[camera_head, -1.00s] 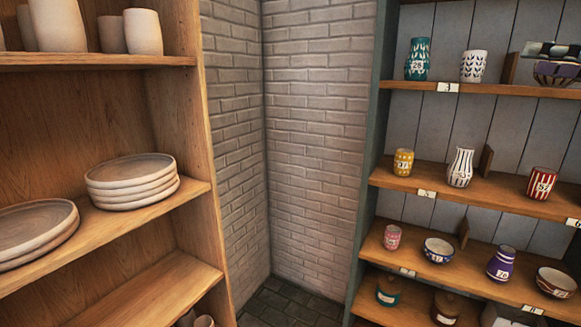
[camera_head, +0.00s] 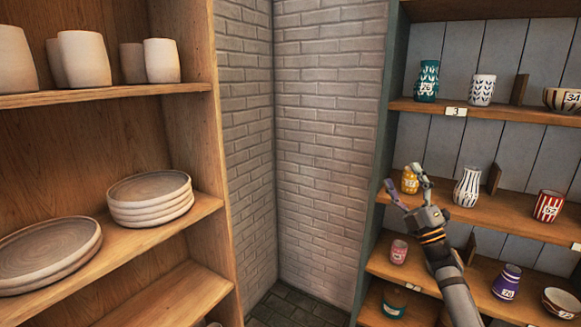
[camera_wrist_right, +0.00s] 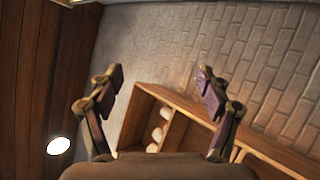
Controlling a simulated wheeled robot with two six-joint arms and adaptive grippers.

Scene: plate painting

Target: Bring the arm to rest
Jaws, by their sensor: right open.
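My right gripper (camera_head: 403,178) is in the head view, in front of the right-hand shelf, pointing up and left. Its fingers are spread and nothing is between them. It overlaps a small yellow cup (camera_head: 410,181) on the middle shelf in the picture; I cannot tell how far in front of it it is. In the right wrist view the two fingers (camera_wrist_right: 160,76) stand wide apart, with only the brick wall and a wooden shelf beyond. My left gripper is not in view.
The right-hand shelf carries painted vessels, including a striped vase (camera_head: 467,187), a red striped cup (camera_head: 548,206) and a purple vase (camera_head: 506,282). The left wooden shelf holds stacked plates (camera_head: 150,199) and plain cups (camera_head: 161,61). A brick corner (camera_head: 320,150) separates the shelves.

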